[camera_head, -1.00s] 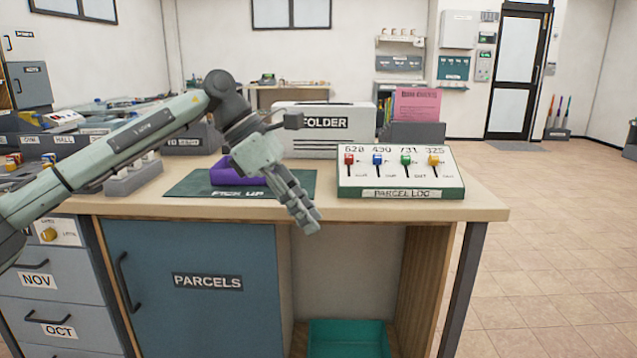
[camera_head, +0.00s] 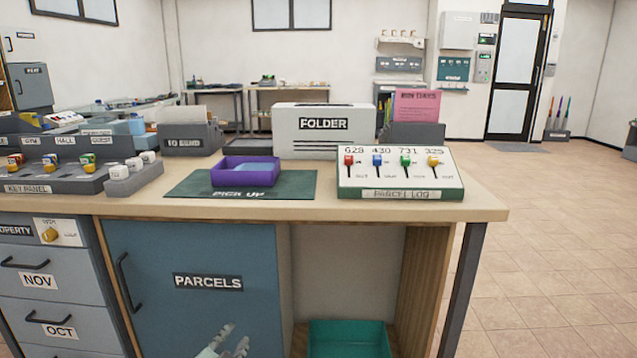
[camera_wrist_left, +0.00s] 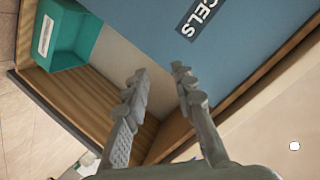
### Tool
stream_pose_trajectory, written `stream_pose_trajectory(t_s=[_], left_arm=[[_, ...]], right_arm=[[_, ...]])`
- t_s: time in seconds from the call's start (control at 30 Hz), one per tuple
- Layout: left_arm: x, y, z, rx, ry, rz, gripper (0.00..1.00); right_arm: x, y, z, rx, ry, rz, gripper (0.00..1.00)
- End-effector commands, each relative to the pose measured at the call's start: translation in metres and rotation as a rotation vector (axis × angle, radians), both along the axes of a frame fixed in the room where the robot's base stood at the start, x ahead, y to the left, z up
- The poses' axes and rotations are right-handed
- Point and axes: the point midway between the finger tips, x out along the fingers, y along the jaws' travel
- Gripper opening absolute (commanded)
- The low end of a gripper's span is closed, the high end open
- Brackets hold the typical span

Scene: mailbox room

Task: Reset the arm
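My left gripper (camera_head: 230,340) shows at the bottom edge of the head view, low in front of the blue PARCELS door (camera_head: 190,285). In the left wrist view my left gripper (camera_wrist_left: 160,85) has its two fingers apart with nothing between them. The PARCELS door (camera_wrist_left: 245,60) and a teal bin (camera_wrist_left: 75,38) lie beyond the fingers. The rest of my left arm is out of the head view. My right gripper is in neither view.
The counter holds a purple tray (camera_head: 232,176) on a dark PICK UP mat (camera_head: 185,185), a parcel log board (camera_head: 400,193) with several coloured sliders, a FOLDER box (camera_head: 322,148) and a key panel (camera_head: 60,186). Open floor (camera_head: 560,250) lies to the right.

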Motion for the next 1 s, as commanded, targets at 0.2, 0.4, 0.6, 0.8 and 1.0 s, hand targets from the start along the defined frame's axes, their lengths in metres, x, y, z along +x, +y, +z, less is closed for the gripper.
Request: stream_pose_trajectory(t_s=[0.2, 0.4, 0.6, 0.8, 1.0], left_arm=[[-0.116, 0.056, -0.116, -0.173, 0.415, 0.258, 0.26], [-0.229, 0.084, -0.176, -0.275, 0.724, 0.46, 0.26], [-0.284, 0.092, -0.194, -0.315, 0.863, 0.55, 0.26], [-0.284, 0.092, -0.194, -0.315, 0.863, 0.55, 0.26], [-0.284, 0.092, -0.194, -0.315, 0.863, 0.55, 0.26]], right_arm=[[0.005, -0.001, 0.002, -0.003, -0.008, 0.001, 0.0], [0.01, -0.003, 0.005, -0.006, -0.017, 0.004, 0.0], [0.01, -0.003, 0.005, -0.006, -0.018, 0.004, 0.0], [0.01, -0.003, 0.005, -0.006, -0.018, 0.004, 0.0], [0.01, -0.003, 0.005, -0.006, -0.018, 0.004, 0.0]])
